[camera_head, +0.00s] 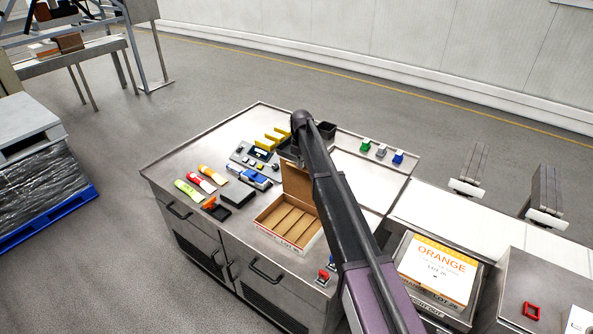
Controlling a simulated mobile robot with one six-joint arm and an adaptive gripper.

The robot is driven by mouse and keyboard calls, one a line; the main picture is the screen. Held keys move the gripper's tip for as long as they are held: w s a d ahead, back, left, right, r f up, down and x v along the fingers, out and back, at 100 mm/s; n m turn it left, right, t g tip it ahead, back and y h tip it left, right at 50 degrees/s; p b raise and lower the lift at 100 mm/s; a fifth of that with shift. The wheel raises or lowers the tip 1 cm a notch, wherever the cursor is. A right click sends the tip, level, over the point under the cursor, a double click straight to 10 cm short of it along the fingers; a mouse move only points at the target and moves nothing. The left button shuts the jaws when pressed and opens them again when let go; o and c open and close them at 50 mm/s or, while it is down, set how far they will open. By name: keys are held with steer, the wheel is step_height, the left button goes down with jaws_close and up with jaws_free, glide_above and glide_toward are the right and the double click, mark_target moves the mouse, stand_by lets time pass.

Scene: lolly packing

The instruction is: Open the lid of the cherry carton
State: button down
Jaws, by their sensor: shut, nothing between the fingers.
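An open brown carton (262,211) with long compartments stands on the steel bench, left of my arm. Its front wall bears red marking and a lot text, but I cannot read a cherry name. A brown panel (296,184), apparently its lid, stands raised at the back edge, partly hidden by my arm. The compartments look empty. My arm crosses the picture from the bottom to the middle of the bench and covers the carton's right side. My gripper is hidden behind the arm, so its contact with the lid does not show.
Lollies or tubes (199,180) and a black tray (237,194) lie left of the carton. Yellow holders (270,139) and dark bins stand behind. An orange-labelled carton (440,262) is at right. Small coloured blocks (381,150) stand on the clear back right.

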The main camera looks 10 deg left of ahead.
steer(key=w+d, duration=0.2)
steer(key=w, duration=0.3)
steer(key=shift+w+d, duration=0.2)
steer(key=shift+w, duration=0.05)
stand_by(0.4)
steer(key=shift+r+p, duration=0.65)
steer(key=shift+r, duration=0.1)
steer(key=shift+w+r, duration=0.1)
steer(key=w+d+r+p, duration=0.2)
steer(key=w+r+p, duration=0.3)
steer(key=r+p, duration=0.2)
steer(key=shift+w+d+r+p, duration=0.15)
steer(key=shift+w+r+p, duration=0.1)
steer(key=shift+r+p, duration=0.15)
stand_by(0.4)
